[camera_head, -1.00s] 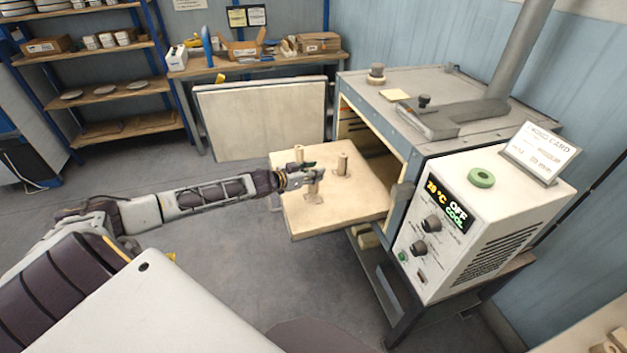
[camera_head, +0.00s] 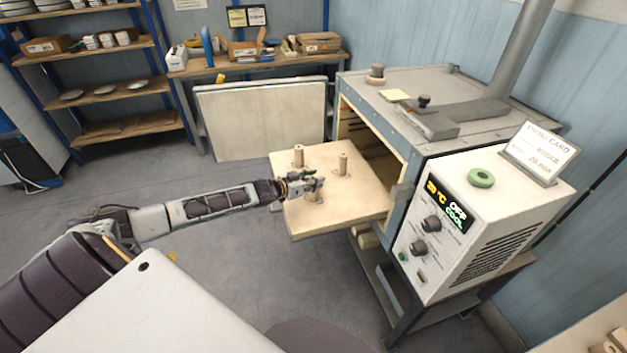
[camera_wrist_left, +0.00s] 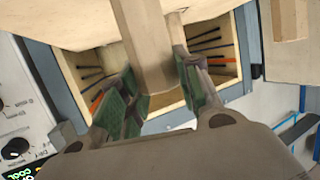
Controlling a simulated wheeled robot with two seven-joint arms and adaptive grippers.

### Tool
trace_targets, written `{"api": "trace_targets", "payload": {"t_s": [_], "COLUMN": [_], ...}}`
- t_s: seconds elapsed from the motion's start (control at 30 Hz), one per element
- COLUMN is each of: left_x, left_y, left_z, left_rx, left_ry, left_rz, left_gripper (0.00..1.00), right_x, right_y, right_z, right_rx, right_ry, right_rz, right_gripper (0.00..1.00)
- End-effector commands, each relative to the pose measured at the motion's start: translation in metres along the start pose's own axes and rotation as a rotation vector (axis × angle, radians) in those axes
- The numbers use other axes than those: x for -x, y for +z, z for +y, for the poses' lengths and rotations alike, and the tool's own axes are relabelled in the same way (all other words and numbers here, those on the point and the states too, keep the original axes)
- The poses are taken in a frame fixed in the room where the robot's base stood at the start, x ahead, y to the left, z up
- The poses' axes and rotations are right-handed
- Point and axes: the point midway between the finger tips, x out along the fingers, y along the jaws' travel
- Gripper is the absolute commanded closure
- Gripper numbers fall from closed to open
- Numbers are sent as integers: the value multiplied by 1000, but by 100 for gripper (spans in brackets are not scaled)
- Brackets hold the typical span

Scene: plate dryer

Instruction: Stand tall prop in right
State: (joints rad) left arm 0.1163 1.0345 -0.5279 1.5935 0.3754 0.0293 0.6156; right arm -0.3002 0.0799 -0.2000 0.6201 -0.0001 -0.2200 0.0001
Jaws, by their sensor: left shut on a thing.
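A pale wooden board (camera_head: 362,205) sticks out at the dryer's open front, with wooden props standing in round bases on it. One prop (camera_head: 298,157) stands at the back left and one (camera_head: 343,162) toward the right. My left gripper (camera_head: 308,183) is low over the board's left part. In the left wrist view, its green-padded fingers (camera_wrist_left: 152,95) are on both sides of a wooden prop (camera_wrist_left: 146,40), shut on it. In the head view the gripper mostly hides this front prop. I cannot tell which prop is the tall one. My right gripper is not in view.
The dryer (camera_head: 440,125) stands right of the board, its control box (camera_head: 470,235) reading OFF. Large pale panels (camera_head: 262,120) lean behind the board. Open floor (camera_head: 235,260) lies in front.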

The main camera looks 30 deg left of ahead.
Motion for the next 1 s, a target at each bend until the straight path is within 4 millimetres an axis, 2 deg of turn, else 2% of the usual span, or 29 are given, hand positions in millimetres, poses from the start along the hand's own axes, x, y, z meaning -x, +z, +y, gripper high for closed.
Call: {"api": "trace_targets", "payload": {"t_s": [0.17, 0.2, 0.33, 1.0], "left_x": [-1, -1, -1, 6], "left_y": [1, 2, 2, 1], "left_z": [0, 0, 0, -1], "left_rx": [0, 0, 0, 1], "left_ry": [0, 0, 0, -1], "left_rz": [2, 0, 0, -1], "left_gripper": [97, 61, 45, 45], "right_x": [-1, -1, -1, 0], "right_y": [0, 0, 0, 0], "right_z": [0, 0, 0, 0], "right_rx": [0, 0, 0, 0], "right_ry": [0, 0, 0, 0], "right_rz": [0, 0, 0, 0], "right_gripper": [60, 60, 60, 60]}}
